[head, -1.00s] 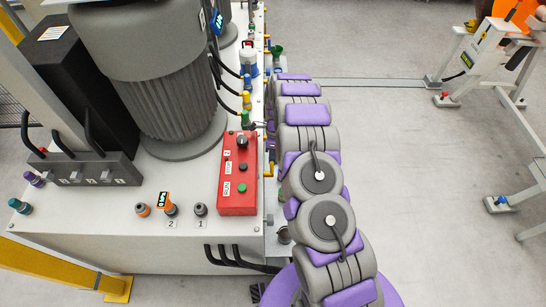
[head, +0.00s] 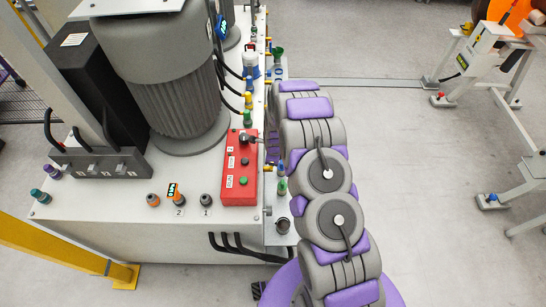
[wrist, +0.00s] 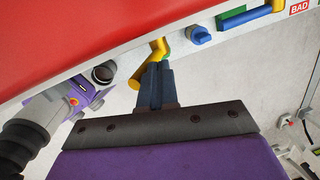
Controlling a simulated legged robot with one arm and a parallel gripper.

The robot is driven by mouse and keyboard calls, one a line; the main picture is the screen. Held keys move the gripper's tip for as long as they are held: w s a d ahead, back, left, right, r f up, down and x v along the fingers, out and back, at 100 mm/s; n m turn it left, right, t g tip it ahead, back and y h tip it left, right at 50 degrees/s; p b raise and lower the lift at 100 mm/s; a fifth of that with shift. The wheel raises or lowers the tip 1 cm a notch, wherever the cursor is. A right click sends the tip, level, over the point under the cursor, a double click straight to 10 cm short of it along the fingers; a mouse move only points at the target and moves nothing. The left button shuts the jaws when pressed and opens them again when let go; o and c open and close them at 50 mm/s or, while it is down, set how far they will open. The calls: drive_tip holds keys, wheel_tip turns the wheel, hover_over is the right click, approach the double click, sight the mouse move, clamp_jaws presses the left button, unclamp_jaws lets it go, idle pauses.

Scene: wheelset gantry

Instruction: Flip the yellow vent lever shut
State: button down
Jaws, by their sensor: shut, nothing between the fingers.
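In the wrist view the yellow lever (wrist: 148,64) is a short bent piece at the white panel edge, slanting down and left from its upper end. My gripper (wrist: 161,68) is shut and empty, its dark fingertips just right of the lever, overlapping its edge in the picture. I cannot tell whether they touch.
The grey motor (head: 170,85) stands on the bench. Open floor (head: 420,200) lies to the right.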

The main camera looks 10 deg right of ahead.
drive_tip(key=shift+s+a+f+t+h+p, duration=0.15)
drive_tip(key=shift+s+t, duration=0.4)
drive_tip(key=shift+t, duration=0.05)
drive_tip(key=shift+s+a+f+t+h+p, duration=0.1)
drive_tip(key=shift+s+f+t+h+p, duration=0.05)
drive_tip(key=shift+s+t, duration=0.4)
drive_tip(key=shift+s+a+f+t+b, duration=0.25)
drive_tip(key=shift+s+f+t+b, duration=0.9)
drive_tip(key=shift+b, duration=0.8)
drive_tip(key=shift+s, duration=0.25)
drive_tip(key=p+v, duration=0.3)
drive_tip(key=v, duration=0.9)
drive_tip(key=shift+s, duration=0.2)
drive_tip(key=shift+f, duration=0.2)
